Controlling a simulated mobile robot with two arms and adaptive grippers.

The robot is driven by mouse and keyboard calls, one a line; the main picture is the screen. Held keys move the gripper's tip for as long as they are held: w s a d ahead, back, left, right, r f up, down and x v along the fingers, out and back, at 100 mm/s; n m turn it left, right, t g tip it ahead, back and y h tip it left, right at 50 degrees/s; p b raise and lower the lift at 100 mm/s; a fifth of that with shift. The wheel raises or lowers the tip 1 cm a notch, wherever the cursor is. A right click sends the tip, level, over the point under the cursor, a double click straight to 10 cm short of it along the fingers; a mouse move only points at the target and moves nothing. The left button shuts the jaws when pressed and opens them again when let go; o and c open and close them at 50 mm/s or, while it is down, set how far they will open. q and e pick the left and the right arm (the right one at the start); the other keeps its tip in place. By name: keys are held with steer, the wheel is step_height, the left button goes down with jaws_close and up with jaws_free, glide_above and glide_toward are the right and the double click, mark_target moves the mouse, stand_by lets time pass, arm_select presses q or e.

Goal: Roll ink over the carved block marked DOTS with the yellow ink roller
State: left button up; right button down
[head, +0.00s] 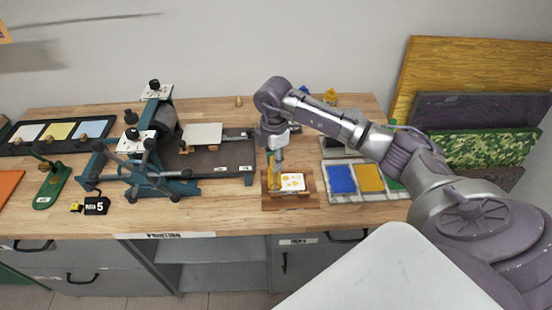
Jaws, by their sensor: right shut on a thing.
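My right gripper (276,162) points down over the workbench and is shut on the yellow ink roller (270,168), which is largely hidden by the fingers. The roller stands at the left edge of a carved block (293,182). The block has a pale face with several yellow-orange dots and lies in a brown wooden holder (291,201). I cannot tell whether the roller touches the block's face. No DOTS label is readable at this size. My left gripper is not in view.
Ink slabs in blue (341,179), orange (369,178) and green (394,183) lie right of the holder, partly behind my arm. A teal press (150,180) with a spoked wheel stands to the left. Bare bench top (235,208) shows between press and holder.

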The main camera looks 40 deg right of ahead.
steer(key=shift+s+d, duration=2.4)
steer(key=shift+d, duration=1.4)
steer(key=shift+w+a, duration=0.8)
steer(key=shift+a, duration=0.5)
steer(key=shift+w+a, duration=0.85)
steer(key=shift+a, duration=0.5)
steer(key=shift+w+a, duration=0.8)
steer(key=shift+a, duration=0.5)
steer(key=shift+r, duration=0.1)
steer(key=shift+r+p, duration=2.7)
steer(key=shift+r, duration=0.75)
